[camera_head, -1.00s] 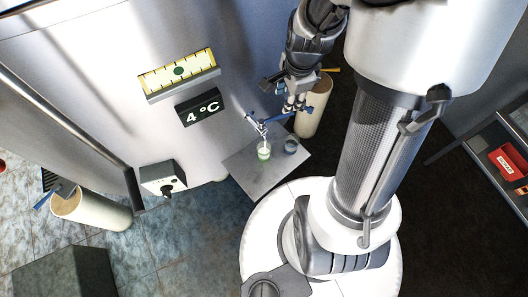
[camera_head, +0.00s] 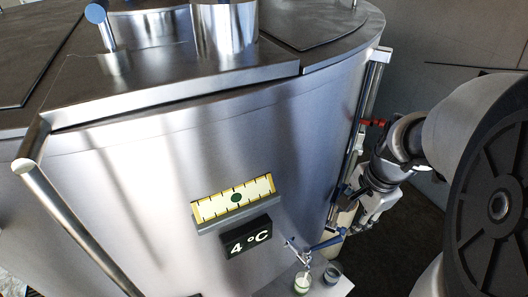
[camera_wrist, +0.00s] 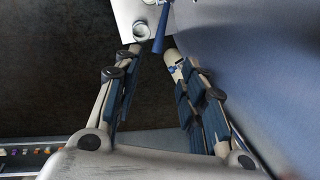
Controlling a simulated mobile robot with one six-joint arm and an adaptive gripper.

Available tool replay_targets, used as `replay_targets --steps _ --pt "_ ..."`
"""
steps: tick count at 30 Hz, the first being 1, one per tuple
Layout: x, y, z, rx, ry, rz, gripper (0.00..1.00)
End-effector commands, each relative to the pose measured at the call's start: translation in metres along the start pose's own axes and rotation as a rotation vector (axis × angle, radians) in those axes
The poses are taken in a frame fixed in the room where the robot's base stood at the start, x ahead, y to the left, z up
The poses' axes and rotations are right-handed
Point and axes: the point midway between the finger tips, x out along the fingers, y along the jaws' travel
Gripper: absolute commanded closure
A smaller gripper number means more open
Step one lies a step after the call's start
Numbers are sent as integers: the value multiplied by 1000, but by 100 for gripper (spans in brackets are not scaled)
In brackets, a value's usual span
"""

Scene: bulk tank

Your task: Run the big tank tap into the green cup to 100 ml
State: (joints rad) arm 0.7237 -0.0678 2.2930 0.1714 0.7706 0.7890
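The tank (camera_head: 150,170) has a metal tap (camera_head: 301,255) low on its front, with a blue lever (camera_head: 328,242) pointing right. The green cup (camera_head: 302,284) stands under the tap's spout. Its top looks pale, but its level is too small to read. My gripper (camera_head: 350,212) is up and right of the lever's end. In the wrist view my gripper (camera_wrist: 151,55) is open, fingers apart with nothing between them. The blue lever (camera_wrist: 160,30) lies just beyond the fingertips. A round cup (camera_wrist: 141,32) shows beside it; I cannot tell which cup.
A grey-blue cup (camera_head: 333,272) stands right of the green cup on a metal shelf (camera_head: 341,287). A yellow gauge (camera_head: 233,198) and a 4 °C display (camera_head: 249,238) are on the tank front above left. A cream cylinder (camera_head: 327,248) stands behind the lever.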

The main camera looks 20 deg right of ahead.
Motion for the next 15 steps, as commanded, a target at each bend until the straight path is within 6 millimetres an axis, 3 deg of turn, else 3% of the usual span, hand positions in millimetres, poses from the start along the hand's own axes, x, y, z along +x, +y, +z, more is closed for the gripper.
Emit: replay_targets --steps 15 --pt "114 2 2 -1 -4 6 62"
